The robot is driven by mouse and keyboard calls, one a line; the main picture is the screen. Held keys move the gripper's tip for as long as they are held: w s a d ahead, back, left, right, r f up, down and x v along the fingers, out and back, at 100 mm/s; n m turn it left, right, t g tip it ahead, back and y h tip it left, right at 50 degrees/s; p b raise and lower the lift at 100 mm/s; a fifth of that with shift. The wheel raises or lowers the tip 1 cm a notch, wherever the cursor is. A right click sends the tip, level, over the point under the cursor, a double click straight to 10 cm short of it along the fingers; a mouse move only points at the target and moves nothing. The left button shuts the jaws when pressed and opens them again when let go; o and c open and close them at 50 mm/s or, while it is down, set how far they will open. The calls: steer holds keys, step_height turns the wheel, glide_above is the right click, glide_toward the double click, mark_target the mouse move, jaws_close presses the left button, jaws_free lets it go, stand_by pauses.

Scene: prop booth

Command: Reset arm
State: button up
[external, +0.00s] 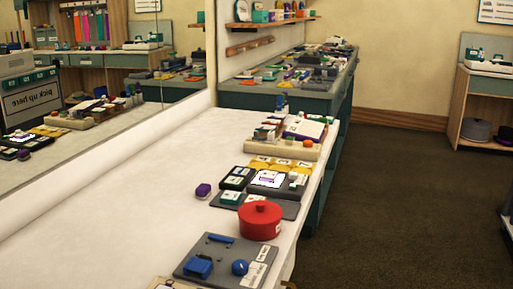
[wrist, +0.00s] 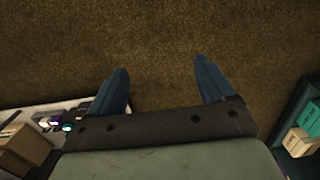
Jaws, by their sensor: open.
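My gripper (wrist: 162,90) shows in the wrist view with its two blue fingers spread wide apart. It is open and nothing is between the fingers. Brown carpet (wrist: 160,50) lies beneath and beyond the fingertips. My arm and gripper do not show in the external view.
A long white table (external: 120,200) holds a red lidded pot (external: 260,221), a grey board (external: 215,262) with blue parts, a purple item (external: 203,190) and several trays. Its left part is bare. A mirror stands along the left. Open carpet (external: 400,200) lies to the right.

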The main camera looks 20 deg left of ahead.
steer(key=s+f+g, duration=0.3)
steer(key=s+f, duration=0.5)
steer(key=s, duration=0.5)
steer(key=s+f+g, duration=0.3)
steer(key=s+f, duration=0.6)
steer(key=s, duration=0.5)
